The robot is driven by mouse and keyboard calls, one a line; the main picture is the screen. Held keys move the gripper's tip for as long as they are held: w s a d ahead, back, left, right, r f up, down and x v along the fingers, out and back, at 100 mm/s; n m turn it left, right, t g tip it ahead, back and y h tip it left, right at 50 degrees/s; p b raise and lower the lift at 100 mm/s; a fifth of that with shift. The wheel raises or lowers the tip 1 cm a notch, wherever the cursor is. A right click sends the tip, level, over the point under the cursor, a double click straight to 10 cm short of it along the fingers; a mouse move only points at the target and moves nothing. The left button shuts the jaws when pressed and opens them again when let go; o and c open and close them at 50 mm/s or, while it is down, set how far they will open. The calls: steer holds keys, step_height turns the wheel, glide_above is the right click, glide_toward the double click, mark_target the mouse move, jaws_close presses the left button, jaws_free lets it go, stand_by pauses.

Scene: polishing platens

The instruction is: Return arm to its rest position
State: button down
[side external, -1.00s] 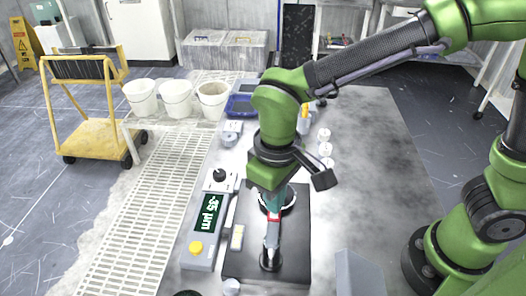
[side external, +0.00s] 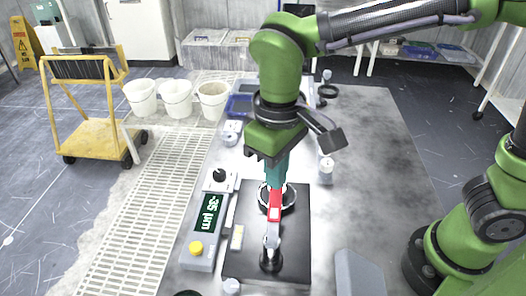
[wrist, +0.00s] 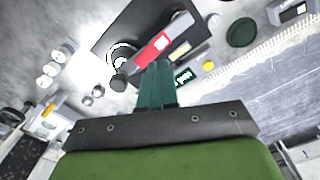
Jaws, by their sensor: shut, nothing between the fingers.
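My gripper (side external: 276,180) has teal fingers closed together and empty. In the side view it hangs above the black plate (side external: 299,262), pointing down. On the plate stands a gauge with a red arm (side external: 274,204) and a silver post (side external: 271,245); a ring-shaped part is partly hidden behind the arm. In the wrist view my closed fingers (wrist: 158,72) point toward the red arm (wrist: 152,48), overlapping it in the picture. The exact gap between fingers and arm is unclear.
A grey readout box (side external: 207,216) showing "-35 µm" stands left of the plate. White cylinders (side external: 326,168) stand behind to the right. White buckets (side external: 176,98) and a yellow cart (side external: 95,138) are at the left.

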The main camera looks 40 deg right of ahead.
steer(key=s+d+r+m+t, duration=0.1)
steer(key=d+m+t, duration=0.1)
steer(key=d, duration=0.4)
steer(key=s+d+r+m+t+y, duration=0.1)
steer(key=d+m+t, duration=0.1)
steer(key=d, duration=0.5)
steer(key=s+d+r+m+t+y, duration=0.1)
steer(key=d+m+t, duration=0.2)
steer(key=d, duration=0.4)
steer(key=shift+s+d+r, duration=0.2)
steer(key=shift+s+r, duration=0.05)
steer(key=shift+s, duration=0.1)
